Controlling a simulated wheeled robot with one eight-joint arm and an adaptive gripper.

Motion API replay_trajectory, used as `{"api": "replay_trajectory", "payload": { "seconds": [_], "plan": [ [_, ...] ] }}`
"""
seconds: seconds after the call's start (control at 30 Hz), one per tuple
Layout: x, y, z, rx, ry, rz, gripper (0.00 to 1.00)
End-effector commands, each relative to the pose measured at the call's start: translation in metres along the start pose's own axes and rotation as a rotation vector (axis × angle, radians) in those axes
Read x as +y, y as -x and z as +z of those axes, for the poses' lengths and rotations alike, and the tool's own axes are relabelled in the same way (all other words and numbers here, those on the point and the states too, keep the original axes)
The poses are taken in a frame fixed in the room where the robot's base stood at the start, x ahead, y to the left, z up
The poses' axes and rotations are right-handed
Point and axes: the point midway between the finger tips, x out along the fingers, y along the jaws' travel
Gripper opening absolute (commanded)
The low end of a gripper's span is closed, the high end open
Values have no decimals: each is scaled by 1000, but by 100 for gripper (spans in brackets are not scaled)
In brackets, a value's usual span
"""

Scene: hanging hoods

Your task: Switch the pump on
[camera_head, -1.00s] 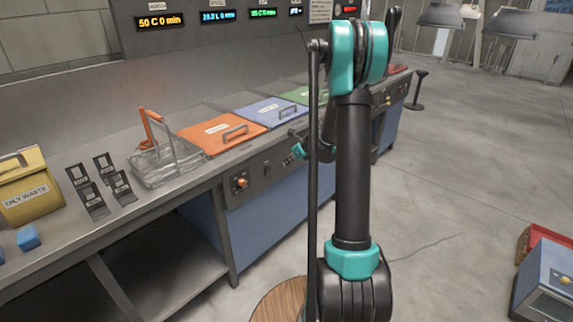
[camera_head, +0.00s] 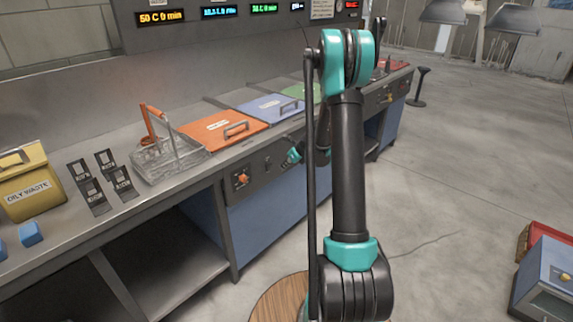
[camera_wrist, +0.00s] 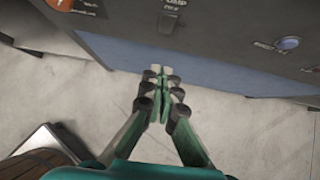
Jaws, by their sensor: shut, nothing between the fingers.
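The pump switch (camera_wrist: 167,22) is a small grey lever under a partly cut-off label ending in "OMP" and "OFF", on the dark front panel at the top of the wrist view. My gripper (camera_wrist: 164,72) is shut and empty, its fingertips in front of the panel's lower edge, below the switch in the picture. The fingertips look apart from the switch. I cannot tell the switch's position.
An orange knob (camera_head: 241,179) sits left on the panel; a blue round button (camera_wrist: 288,43) sits right. Above are an orange lid (camera_head: 205,136), a blue lid (camera_head: 262,106) and a wire basket (camera_head: 170,165). Open floor (camera_head: 470,190) lies right; a blue cabinet (camera_head: 545,290) stands there.

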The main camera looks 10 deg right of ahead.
Motion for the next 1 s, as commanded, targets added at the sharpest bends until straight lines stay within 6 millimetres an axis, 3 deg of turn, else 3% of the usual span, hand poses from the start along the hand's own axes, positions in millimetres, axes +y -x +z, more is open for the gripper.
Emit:
{"api": "replay_trajectory", "payload": {
  "seconds": [0.33, 0.43, 0.7, 1.0],
  "plan": [
    [0, -61, 0, 0, 0, 1, 0],
    [1, -72, 12, 0, 2, 1, 0],
    [0, -86, 27, 1, 0, 0, 0],
    [0, -87, 28, 0, 0, 0, 0]
  ]
}}
